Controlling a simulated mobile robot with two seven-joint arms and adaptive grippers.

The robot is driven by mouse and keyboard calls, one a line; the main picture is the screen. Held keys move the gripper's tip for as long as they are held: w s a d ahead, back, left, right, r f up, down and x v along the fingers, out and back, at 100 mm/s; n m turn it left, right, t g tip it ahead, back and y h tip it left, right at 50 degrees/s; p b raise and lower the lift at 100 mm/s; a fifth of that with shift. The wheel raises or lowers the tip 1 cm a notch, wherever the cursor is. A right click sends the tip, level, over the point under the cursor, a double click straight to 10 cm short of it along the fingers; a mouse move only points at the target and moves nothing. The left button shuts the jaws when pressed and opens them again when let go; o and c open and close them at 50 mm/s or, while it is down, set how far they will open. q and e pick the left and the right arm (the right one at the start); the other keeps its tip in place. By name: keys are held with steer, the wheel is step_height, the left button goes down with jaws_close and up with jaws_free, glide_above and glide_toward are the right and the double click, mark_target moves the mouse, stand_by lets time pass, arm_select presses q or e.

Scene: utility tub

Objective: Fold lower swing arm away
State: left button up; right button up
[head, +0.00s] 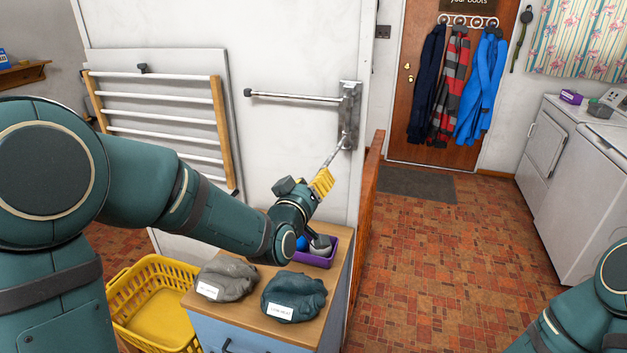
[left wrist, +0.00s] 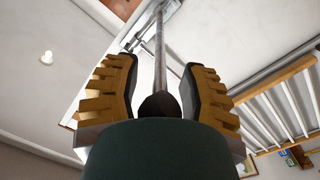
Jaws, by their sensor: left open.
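A metal wall bracket (head: 349,115) is fixed near the right edge of the white wall panel. Its upper swing arm (head: 300,97) lies out to the left along the wall and ends in a dark knob. The lower swing arm (head: 336,148) sticks out from the bracket's lower part towards me. My left gripper (head: 324,178) is open at its outer end, with yellow fingers. In the left wrist view the lower arm's rod (left wrist: 160,48) runs between the open fingers (left wrist: 160,75), its black end knob (left wrist: 160,105) close to the palm. My right gripper is out of view.
A wooden-topped cabinet (head: 252,309) stands below my left arm, bearing a grey bag (head: 227,279), a teal bag (head: 293,296) and a purple bin (head: 328,259). A yellow basket (head: 120,290) is left of it. A slatted drying rack (head: 160,120) hangs left. The floor at right is clear.

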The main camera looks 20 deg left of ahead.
arm_select(q)
steer(key=shift+w, duration=0.25)
jaws_close()
steer(key=shift+a, duration=0.1)
